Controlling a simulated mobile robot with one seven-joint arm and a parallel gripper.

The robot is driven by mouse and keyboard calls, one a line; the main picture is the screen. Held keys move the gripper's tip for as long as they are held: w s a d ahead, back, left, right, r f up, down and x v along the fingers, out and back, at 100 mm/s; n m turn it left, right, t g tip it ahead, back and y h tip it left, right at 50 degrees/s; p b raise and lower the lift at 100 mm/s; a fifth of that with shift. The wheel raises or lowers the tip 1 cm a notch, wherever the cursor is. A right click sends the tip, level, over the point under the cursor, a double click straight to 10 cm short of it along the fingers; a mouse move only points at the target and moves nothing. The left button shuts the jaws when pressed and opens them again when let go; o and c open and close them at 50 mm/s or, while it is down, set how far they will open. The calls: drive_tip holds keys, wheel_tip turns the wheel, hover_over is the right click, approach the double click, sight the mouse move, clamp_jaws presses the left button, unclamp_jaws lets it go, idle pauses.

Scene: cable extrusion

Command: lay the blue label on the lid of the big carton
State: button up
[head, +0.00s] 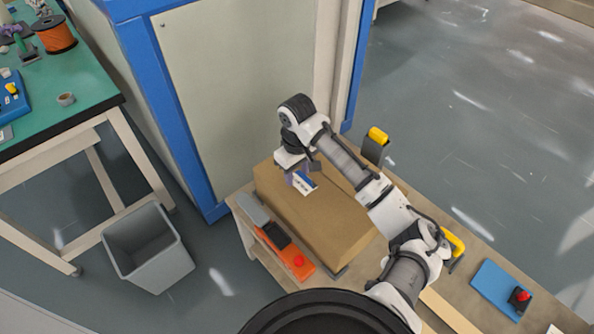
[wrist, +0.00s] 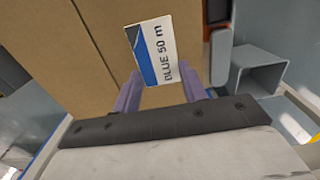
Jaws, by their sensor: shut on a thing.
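The blue label (head: 305,183) is a small white card with a blue band. In the wrist view the label (wrist: 151,52) reads "BLUE 50 m". My gripper (wrist: 170,85) is shut on it, its purple fingers on either side of the label's lower part. In the head view my gripper (head: 299,178) is over the far left part of the big carton (head: 316,217). The carton is brown and closed, and its lid (wrist: 85,45) fills much of the wrist view behind the label. I cannot tell whether the label touches the lid.
The carton stands on a bench with an orange and black tool (head: 285,252) along its left side. A yellow-topped dark device (head: 376,144) stands behind it. A blue box with a red button (head: 503,290) lies at right. A grey bin (head: 150,250) stands on the floor.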

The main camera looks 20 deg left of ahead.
drive_tip(key=shift+f+b, duration=0.45)
drive_tip(key=shift+f, duration=0.7)
drive_tip(key=o, duration=0.8)
drive_tip(key=shift+o, duration=0.2)
drive_tip(key=shift+r, duration=0.1)
wheel_tip(320, 180, up, 14)
drive_tip(key=p, duration=0.1)
drive_tip(key=shift+a, duration=0.1)
idle(0.4)
